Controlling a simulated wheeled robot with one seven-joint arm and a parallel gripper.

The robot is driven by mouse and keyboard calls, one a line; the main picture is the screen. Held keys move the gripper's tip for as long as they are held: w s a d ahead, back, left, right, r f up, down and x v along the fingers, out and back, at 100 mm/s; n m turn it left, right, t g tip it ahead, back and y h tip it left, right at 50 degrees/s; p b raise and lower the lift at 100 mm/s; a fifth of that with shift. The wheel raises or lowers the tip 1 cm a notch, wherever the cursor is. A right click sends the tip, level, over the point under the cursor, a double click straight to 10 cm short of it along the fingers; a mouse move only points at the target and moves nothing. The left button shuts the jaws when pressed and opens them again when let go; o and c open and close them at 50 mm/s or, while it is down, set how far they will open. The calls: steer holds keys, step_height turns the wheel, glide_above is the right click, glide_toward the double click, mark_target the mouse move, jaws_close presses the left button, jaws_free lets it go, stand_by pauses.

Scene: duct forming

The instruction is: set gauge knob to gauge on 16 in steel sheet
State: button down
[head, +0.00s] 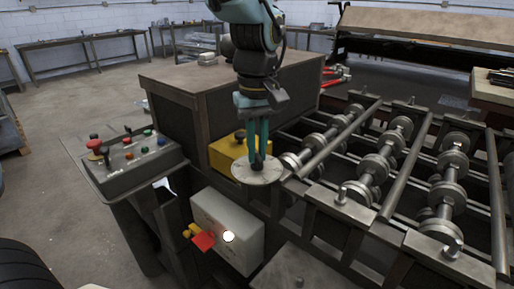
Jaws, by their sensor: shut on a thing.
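My gripper (258,158) points straight down at the middle of the picture, its teal fingers close together. The fingertips are at the centre of a round pale metal dial plate (243,173) with small marks near its rim. My gripper is shut on the gauge knob at the dial's centre. The fingers hide most of the knob, and its pointer and the dial's numbers are too small to read. I cannot make out a steel sheet for certain.
A yellow box (226,152) stands just behind the dial. A control panel (135,157) with coloured buttons is at the left. A grey switch box (228,230) with a red handle hangs below. Roller shafts (378,160) fill the right. A large dark cabinet (180,115) stands behind.

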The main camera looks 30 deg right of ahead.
mark_target(257, 154)
stand_by(0.4)
steer(key=c, duration=0.9)
jaws_free()
steer(key=shift+r, duration=0.1)
step_height(257, 154, up, 11)
steer(key=b, duration=0.1)
steer(key=shift+f+b, duration=0.2)
steer(key=shift+b, duration=0.2)
